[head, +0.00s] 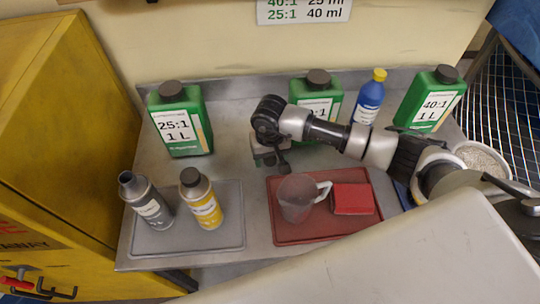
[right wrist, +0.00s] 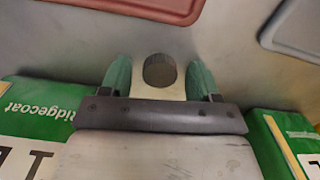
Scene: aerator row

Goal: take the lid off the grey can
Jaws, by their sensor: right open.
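The grey can (head: 152,207) stands upright on the grey mat at the left in the head view. Its neck shows a dark round opening with no cap on it. My right gripper (head: 271,160) is well to the right of the can, low over the bench behind the red tray. In the right wrist view the gripper (right wrist: 160,80) is open, with its green fingertips apart. A dark round disc (right wrist: 160,70) lies between them and looks like a lid on the bench; I cannot tell whether the fingers touch it. My left gripper is not in view.
A yellow can (head: 206,209) with a dark cap stands beside the grey can on the grey mat (head: 230,240). The red tray (head: 290,236) holds a clear jug (head: 296,200) and a red box (head: 353,199). Green containers (head: 180,125) and a blue bottle (head: 369,102) line the back.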

